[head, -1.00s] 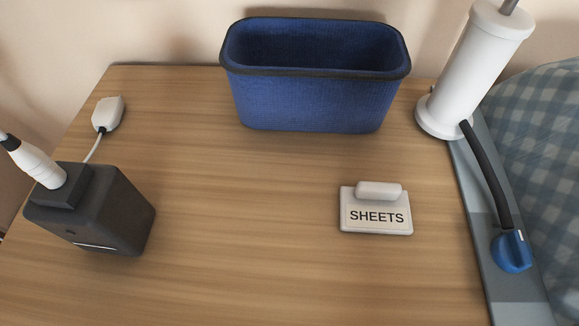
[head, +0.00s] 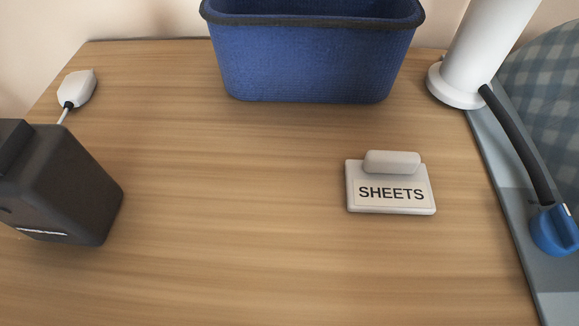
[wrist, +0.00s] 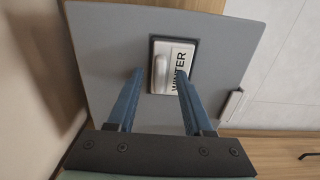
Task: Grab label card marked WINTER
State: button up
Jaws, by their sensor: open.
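The WINTER label card (wrist: 181,68) is in the wrist view, a white plate with a rounded handle along its left side. Its text reads sideways. It sits in a dark-edged frame on a grey panel (wrist: 109,49). My gripper (wrist: 158,82) is open, with its two blue fingers pointing toward the card. The right finger overlaps the card's lower part in the picture. I cannot tell whether either finger touches it. In the head view a different card marked SHEETS (head: 390,193) lies on the wooden table; no WINTER card shows there.
On the table (head: 230,215) stand a blue bin (head: 315,65) at the back, a dark grey box (head: 65,185) at left and a white plug-like piece (head: 77,88). A white cylinder (head: 480,55) and a blue knob (head: 553,231) are at right. The table's middle is clear.

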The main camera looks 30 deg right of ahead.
grip_shut()
jog(key=shift+r, duration=0.15)
